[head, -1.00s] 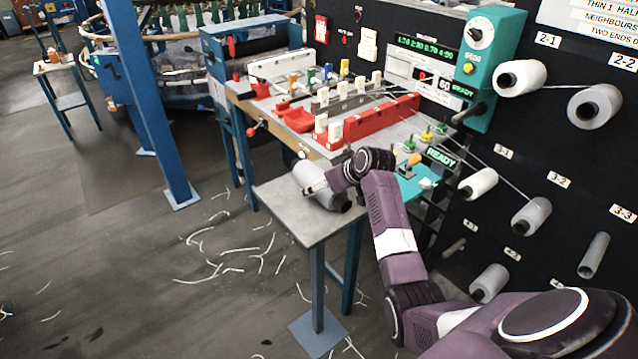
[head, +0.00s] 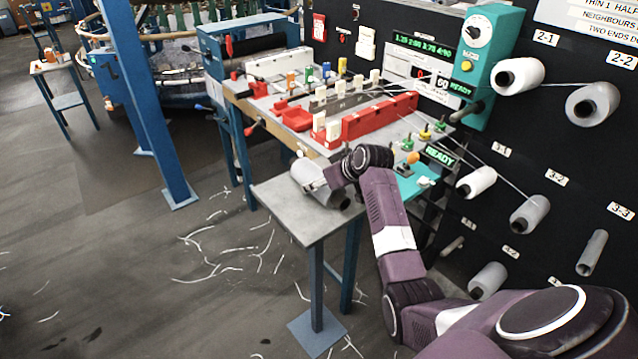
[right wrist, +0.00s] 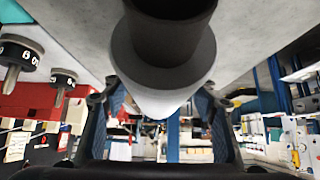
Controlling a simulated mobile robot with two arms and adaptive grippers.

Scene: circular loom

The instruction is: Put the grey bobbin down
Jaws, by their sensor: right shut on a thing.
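The grey bobbin (head: 308,174) lies on its side over the small grey side table (head: 311,229), at or just above its top; I cannot tell whether it touches. My right gripper (head: 322,184) is shut on it, with the arm reaching in from the lower right. In the right wrist view the bobbin (right wrist: 160,80) is seen end-on with its dark core (right wrist: 170,35), between the two fingers of the right gripper (right wrist: 155,112). The grey tabletop (right wrist: 85,30) shows behind it. My left gripper is not in view.
The loom bench with a red rail (head: 380,117) and coloured pegs stands just behind the side table. A black creel panel with several bobbins (head: 519,75) is on the right. The front of the side table is bare. Thread scraps (head: 230,252) litter the floor.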

